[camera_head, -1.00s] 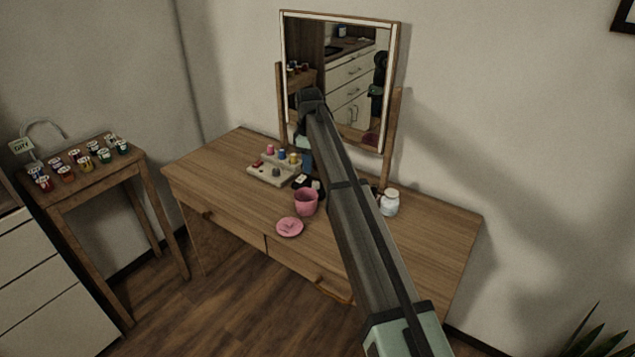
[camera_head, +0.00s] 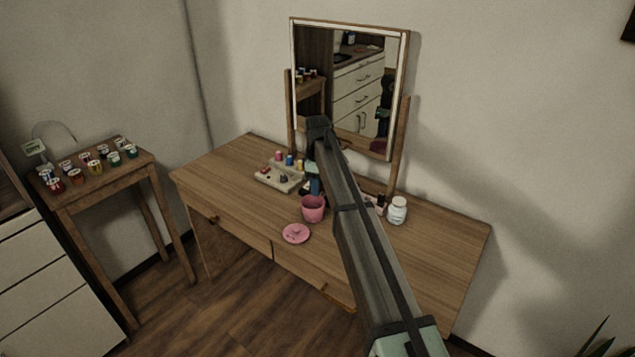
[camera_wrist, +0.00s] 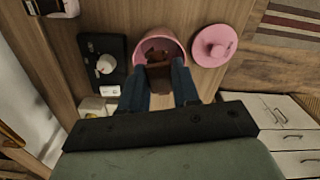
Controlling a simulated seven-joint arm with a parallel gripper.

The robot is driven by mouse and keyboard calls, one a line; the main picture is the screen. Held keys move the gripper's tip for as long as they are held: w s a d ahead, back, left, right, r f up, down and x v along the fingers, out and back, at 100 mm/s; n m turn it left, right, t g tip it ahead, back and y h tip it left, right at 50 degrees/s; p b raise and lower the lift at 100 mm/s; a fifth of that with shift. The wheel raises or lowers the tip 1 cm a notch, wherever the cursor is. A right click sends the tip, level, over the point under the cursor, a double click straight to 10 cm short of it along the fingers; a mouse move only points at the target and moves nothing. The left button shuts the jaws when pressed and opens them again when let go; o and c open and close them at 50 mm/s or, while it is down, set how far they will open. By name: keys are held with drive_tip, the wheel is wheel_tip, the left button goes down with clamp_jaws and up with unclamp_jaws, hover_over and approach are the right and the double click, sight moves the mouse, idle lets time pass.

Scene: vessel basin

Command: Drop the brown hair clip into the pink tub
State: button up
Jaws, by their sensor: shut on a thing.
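The pink tub (camera_head: 313,209) stands open on the wooden dressing table, and its pink lid (camera_head: 296,233) lies beside it. In the wrist view the tub (camera_wrist: 143,46) is just beyond my fingertips, with the lid (camera_wrist: 214,46) to its right. My gripper (camera_wrist: 159,88) is shut on the brown hair clip (camera_wrist: 158,72), which shows between the two blue fingers and overlaps the tub's opening in the picture. How high the clip is above the tub is hard to tell. In the head view my arm hides the clip and most of the gripper.
A pale tray (camera_head: 279,179) with small bottles stands left of the tub. A white jar (camera_head: 397,210) stands to the right. A black tray (camera_wrist: 102,60) lies left of the tub in the wrist view. A mirror (camera_head: 345,85) rises behind. The table's front left is clear.

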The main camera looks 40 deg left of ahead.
drive_tip(key=o, duration=1.1)
drive_tip(key=shift+r, duration=0.15)
wheel_tip(320, 180, up, 14)
drive_tip(key=shift+f, duration=0.2)
